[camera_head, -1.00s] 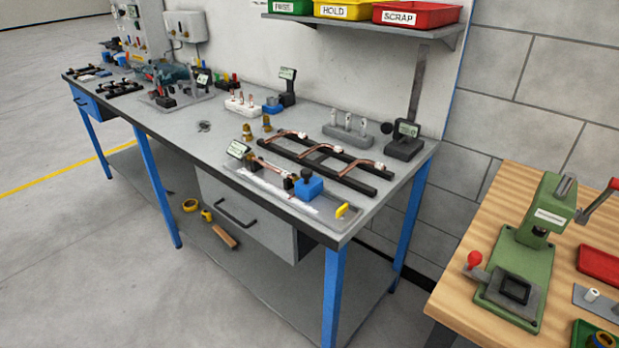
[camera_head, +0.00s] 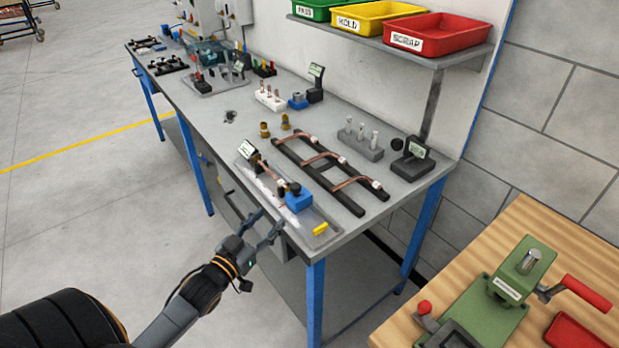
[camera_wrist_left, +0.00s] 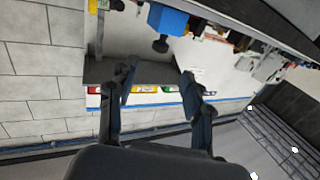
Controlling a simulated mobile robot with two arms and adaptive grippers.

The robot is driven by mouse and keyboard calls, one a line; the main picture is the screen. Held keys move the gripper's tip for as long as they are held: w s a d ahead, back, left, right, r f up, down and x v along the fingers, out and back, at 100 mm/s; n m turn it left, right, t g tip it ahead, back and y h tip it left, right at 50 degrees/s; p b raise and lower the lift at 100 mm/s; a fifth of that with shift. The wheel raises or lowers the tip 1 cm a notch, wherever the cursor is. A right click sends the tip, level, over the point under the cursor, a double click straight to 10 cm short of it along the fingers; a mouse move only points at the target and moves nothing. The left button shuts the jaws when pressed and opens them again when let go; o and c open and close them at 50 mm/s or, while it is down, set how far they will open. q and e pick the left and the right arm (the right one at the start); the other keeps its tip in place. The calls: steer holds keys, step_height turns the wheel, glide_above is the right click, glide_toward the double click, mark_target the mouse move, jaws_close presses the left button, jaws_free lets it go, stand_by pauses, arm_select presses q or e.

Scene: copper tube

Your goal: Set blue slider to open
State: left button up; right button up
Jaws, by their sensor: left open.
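The blue slider (camera_head: 298,200) is a blue block with a dark knob on top. It sits on a grey fixture plate (camera_head: 262,187) near the front edge of the workbench, close to a copper tube piece. In the left wrist view the blue slider (camera_wrist_left: 167,20) shows at the top, beyond the fingertips. My left gripper (camera_head: 262,222) is open and empty, in front of the bench edge, just left of and below the slider. The left fingers (camera_wrist_left: 157,75) are spread apart in the wrist view. My right gripper is not in view.
A yellow tab (camera_head: 320,229) sits at the plate's right end. A black rack (camera_head: 335,193) with bent copper tubes lies behind the fixture. A dark gauge stand (camera_head: 413,165) stands at the bench's right. A wooden table (camera_head: 520,225) with a green press is at the right.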

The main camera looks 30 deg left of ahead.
mark_target(292, 190)
arm_select(q)
steer(key=w, duration=0.4)
steer(key=w+p, duration=0.1)
steer(key=w, duration=0.3)
steer(key=w+p, duration=0.1)
steer(key=w, duration=0.3)
steer(key=shift+w+a+r, duration=0.15)
steer(key=shift+a+r, duration=0.05)
steer(key=shift+r, duration=0.2)
steer(key=shift+w+f, duration=0.1)
steer(key=shift+w, duration=0.6)
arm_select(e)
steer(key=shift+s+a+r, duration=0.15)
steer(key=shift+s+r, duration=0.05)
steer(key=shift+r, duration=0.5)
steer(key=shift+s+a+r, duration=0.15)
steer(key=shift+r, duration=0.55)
arm_select(q)
jaws_close()
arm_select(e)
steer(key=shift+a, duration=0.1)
